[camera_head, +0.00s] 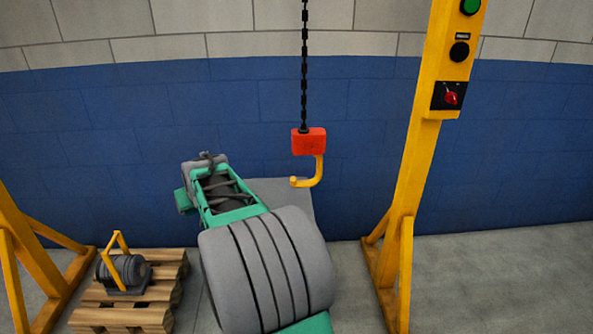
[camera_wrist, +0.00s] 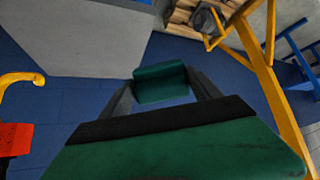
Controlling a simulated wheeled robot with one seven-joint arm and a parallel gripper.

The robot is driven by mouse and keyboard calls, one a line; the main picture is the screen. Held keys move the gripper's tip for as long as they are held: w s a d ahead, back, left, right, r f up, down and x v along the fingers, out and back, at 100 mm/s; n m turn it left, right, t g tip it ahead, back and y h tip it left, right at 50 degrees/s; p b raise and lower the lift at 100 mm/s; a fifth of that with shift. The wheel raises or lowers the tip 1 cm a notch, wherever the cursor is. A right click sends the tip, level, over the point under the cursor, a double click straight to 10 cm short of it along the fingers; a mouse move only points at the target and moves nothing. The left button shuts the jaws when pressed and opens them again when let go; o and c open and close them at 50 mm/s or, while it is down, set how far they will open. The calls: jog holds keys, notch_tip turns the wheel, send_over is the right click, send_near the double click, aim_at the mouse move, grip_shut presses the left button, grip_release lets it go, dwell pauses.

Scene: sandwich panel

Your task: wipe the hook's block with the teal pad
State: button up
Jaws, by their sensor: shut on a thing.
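The hook's block (camera_head: 309,142) is a red-orange box hanging on a black chain, with a yellow hook (camera_head: 318,172) below it. In the wrist view the block (camera_wrist: 14,139) is at the left edge, partly cut off, with the hook (camera_wrist: 22,78) above it in the picture. My gripper (camera_wrist: 163,84) is shut on the teal pad (camera_wrist: 160,72), which sits between its two dark fingers. The pad is apart from the block. In the head view my arm reaches to the left of the block; I cannot clearly make out the pad there.
A yellow frame post (camera_head: 408,190) with buttons and a red switch stands right of the hook. Another yellow frame (camera_head: 30,245) is at the left. A wooden pallet (camera_head: 125,315) bears a dark motor-like unit (camera_head: 125,272).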

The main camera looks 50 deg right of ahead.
jog(key=s+d+m+t+h, duration=0.35)
jog(key=d+h, duration=0.25)
jog(key=d, duration=1.1)
jog(key=s+d+r+m+h+b, duration=0.2)
jog(key=s+d+r+h, duration=0.25)
jog(key=s+d, duration=0.55)
jog(key=shift+t, duration=0.25)
jog(key=shift+f+p+x, duration=0.2)
jog(key=shift+p+x, duration=0.05)
jog(key=shift+x, duration=1.2)
jog(key=shift+f+p+x, duration=0.2)
jog(key=shift+x, duration=1.25)
jog(key=shift+s, duration=0.1)
jog(key=shift+b+x, duration=0.6)
jog(key=shift+x, duration=0.35)
jog(key=shift+s, duration=0.1)
